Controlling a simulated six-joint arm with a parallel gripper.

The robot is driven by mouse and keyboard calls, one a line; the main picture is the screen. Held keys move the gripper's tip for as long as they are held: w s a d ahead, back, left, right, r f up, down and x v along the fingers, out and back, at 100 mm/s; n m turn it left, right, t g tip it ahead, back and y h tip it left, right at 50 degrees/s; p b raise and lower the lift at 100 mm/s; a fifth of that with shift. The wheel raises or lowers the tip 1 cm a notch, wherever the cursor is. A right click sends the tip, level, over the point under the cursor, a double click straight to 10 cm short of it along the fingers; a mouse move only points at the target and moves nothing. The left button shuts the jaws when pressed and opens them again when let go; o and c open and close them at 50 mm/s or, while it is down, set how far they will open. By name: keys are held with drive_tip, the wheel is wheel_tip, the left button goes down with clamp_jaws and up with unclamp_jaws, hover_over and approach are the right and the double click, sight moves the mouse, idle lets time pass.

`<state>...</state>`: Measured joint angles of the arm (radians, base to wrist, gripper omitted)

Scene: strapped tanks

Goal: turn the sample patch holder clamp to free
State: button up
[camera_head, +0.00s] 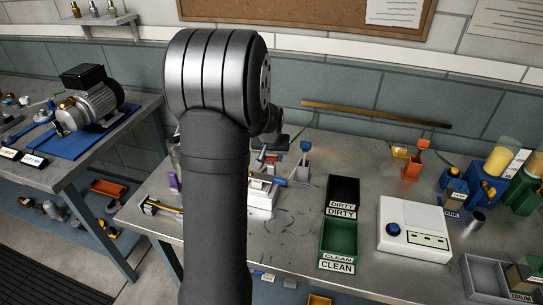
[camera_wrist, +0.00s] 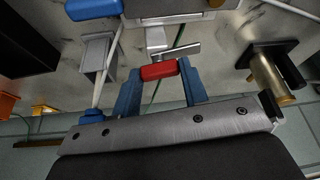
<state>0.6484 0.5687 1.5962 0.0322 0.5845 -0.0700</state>
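In the wrist view, a clamp lever with a red grip (camera_wrist: 160,71) and a short bare metal arm (camera_wrist: 174,51) sits below a grey metal block (camera_wrist: 170,18), which looks like the patch holder. The blue fingers of my gripper (camera_wrist: 160,78) stand on either side of the red grip, at its two ends. I cannot tell whether they press on it or stand slightly apart. In the head view, my own arm hides most of the gripper. A small red part (camera_head: 271,160) shows just right of the arm, above a white block (camera_head: 262,197).
A blue handle (camera_wrist: 92,9) and a grey post (camera_wrist: 98,58) are left of the fingers. A brass-coloured cylinder on a black bracket (camera_wrist: 270,75) is at right. In the head view, a black DIRTY tray (camera_head: 342,211), a green CLEAN tray (camera_head: 337,265) and a white device (camera_head: 414,230) stand right.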

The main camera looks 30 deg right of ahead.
drive_tip(key=shift+m+h, duration=0.5)
drive_tip(key=shift+m, duration=0.7)
drive_tip(key=o, duration=1)
drive_tip(key=shift+g, duration=0.3)
drive_tip(key=v, duration=1.7)
drive_tip(key=shift+s+r, duration=0.15)
drive_tip(key=shift+r, duration=0.05)
drive_tip(key=x, duration=1.7)
drive_tip(key=shift+f, duration=0.2)
